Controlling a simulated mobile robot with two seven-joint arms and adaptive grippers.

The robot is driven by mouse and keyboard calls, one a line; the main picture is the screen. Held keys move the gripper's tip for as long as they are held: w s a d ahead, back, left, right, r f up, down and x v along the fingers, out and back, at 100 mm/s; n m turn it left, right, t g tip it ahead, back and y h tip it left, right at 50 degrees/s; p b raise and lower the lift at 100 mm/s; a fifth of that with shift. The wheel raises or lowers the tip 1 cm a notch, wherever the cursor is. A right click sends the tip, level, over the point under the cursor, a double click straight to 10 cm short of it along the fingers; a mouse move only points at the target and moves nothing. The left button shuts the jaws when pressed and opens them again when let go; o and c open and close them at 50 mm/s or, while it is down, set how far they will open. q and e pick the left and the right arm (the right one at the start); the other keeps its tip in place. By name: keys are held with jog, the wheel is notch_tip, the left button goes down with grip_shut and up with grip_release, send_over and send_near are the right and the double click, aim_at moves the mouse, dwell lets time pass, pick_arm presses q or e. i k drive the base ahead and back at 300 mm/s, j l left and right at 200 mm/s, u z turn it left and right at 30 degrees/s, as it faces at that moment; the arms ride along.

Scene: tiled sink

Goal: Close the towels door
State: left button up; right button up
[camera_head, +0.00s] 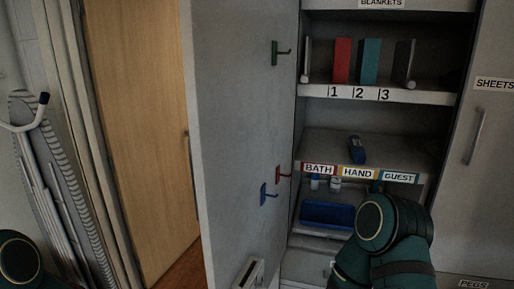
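A tall grey cabinet door (228,130) stands open in the middle of the head view, swung out from the cabinet's left side. Shelf labels read BATH (319,170), HAND (357,173) and GUEST (398,177). My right arm is in front of the lower shelves at the bottom right; its gripper is not visible. Only a joint of my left arm shows in the bottom left corner; its gripper is out of view.
The upper shelf (385,95) holds several upright boards and books. A blue bottle (357,149) stands on the middle shelf, with a blue tray (325,214) below. A shut SHEETS door (485,160) is at the right. A wooden door (140,130) is at the left.

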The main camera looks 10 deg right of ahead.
aim_at(239, 57)
jog(key=j+z, duration=0.35)
jog(key=k+j+z, duration=0.15)
jog(key=j+z, duration=0.15)
jog(key=j, duration=0.15)
jog(key=j+z, duration=0.65)
jog(key=j, duration=0.25)
jog(key=i+j+z, duration=0.15)
jog(key=j+z, duration=0.15)
jog(key=j, duration=0.2)
jog(key=i+j+z, duration=0.1)
jog(key=j+z, duration=0.15)
jog(key=j, duration=0.2)
